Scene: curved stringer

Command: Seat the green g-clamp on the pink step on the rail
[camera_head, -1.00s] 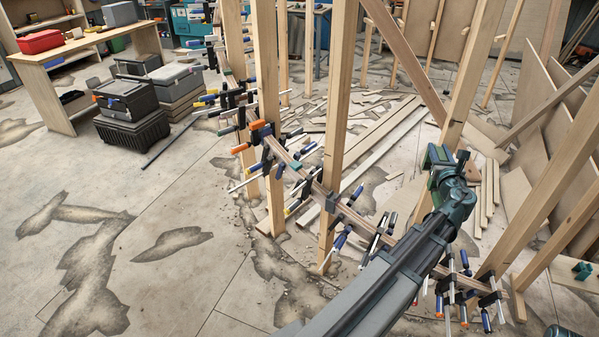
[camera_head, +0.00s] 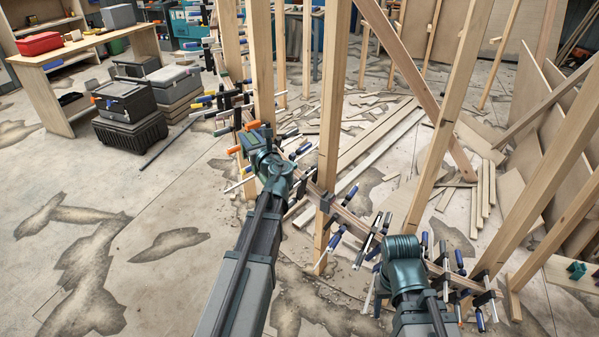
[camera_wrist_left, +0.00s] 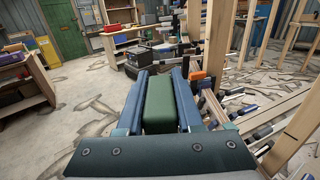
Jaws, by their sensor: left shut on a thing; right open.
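My left gripper (camera_head: 255,138) is at the upper end of the rail (camera_head: 348,216), by the uprights. In the left wrist view it is shut on a dark green piece (camera_wrist_left: 158,104), which I take to be part of the green g-clamp. The rest of the clamp is hidden. My right gripper (camera_head: 403,268) is over the lower part of the rail; it is open, its fingers mostly hidden by its wrist. I cannot pick out the pink step on the brownish rail.
Several blue, black and orange-handled clamps (camera_head: 330,238) hang along the rail. Wooden uprights (camera_head: 332,130) stand close to both arms. A small green object (camera_head: 577,270) lies on a board at the far right. The floor at left (camera_head: 130,220) is clear.

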